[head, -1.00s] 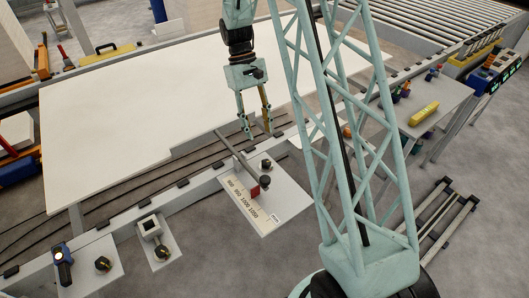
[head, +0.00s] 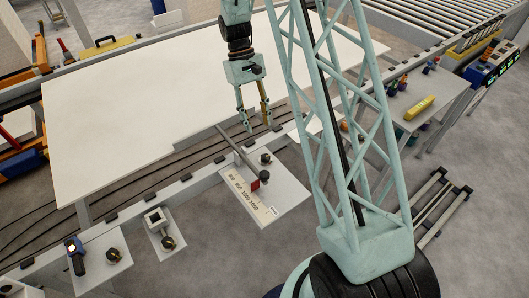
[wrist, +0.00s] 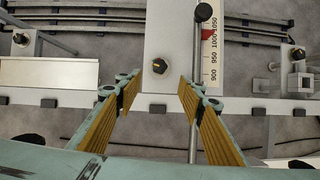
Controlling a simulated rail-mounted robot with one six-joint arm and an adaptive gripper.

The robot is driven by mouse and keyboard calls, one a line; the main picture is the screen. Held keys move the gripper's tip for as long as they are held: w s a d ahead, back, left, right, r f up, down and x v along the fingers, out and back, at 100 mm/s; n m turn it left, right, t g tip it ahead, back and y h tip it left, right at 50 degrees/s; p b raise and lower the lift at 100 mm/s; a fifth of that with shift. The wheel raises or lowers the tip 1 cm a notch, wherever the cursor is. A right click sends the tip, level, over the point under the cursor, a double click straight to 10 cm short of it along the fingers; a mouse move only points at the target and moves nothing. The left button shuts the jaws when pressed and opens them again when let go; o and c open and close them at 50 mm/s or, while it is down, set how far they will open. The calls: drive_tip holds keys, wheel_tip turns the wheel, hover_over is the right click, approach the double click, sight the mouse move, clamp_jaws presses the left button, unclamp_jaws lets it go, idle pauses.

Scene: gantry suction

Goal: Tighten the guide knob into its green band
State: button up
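The guide knob, a small black knob, stands on a light plate on the rail in the head view (head: 266,159). In the wrist view the knob (wrist: 159,66) shows a yellow mark on top; I see no green band. My gripper (head: 257,127) hangs behind and above the plate in the head view. In the wrist view my gripper (wrist: 157,84) is open and empty, its fingertips on either side of the picture just below the knob, apart from it. A number scale (head: 252,199) and a red block (head: 264,176) are on the same plate.
A long rod (wrist: 200,60) with a dark end runs beside the knob, close to my right finger. Other dark knobs (head: 112,255) stand on plates to the left. A large white board (head: 180,95) lies behind the rail. A side table (head: 432,105) stands at right.

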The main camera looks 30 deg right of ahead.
sight(265, 156)
drive_tip(key=shift+b+x, duration=0.4)
drive_tip(key=shift+x, duration=6.5)
drive_tip(key=shift+c, duration=0.3)
drive_tip(key=c, duration=0.8)
